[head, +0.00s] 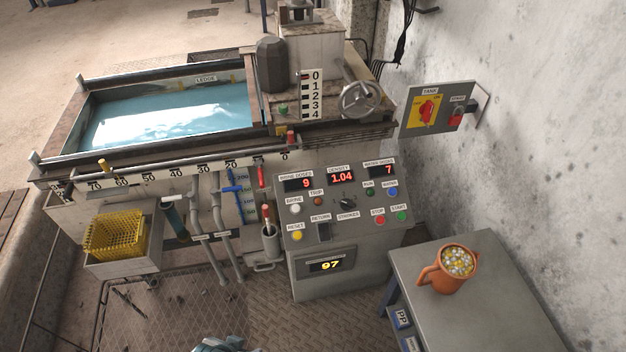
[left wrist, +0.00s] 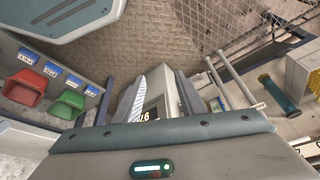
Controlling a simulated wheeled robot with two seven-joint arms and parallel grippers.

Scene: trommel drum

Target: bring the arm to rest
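My left gripper (left wrist: 160,88) shows in the left wrist view with its two fingers apart and nothing between them. Part of the control cabinet (left wrist: 156,104) with its lit display shows through the gap, beyond the fingers. In the head view only a small grey-teal piece of my own body shows at the bottom edge, and I cannot tell which part it is. My right gripper is in neither view.
The water tank (head: 165,161) stands at the left, with a yellow basket (head: 114,236) below it. The control cabinet (head: 350,281) is in the middle. An orange jug (head: 437,279) of beads stands on a grey bench (head: 500,315). Red (left wrist: 28,86) and green (left wrist: 68,104) bins show in the wrist view.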

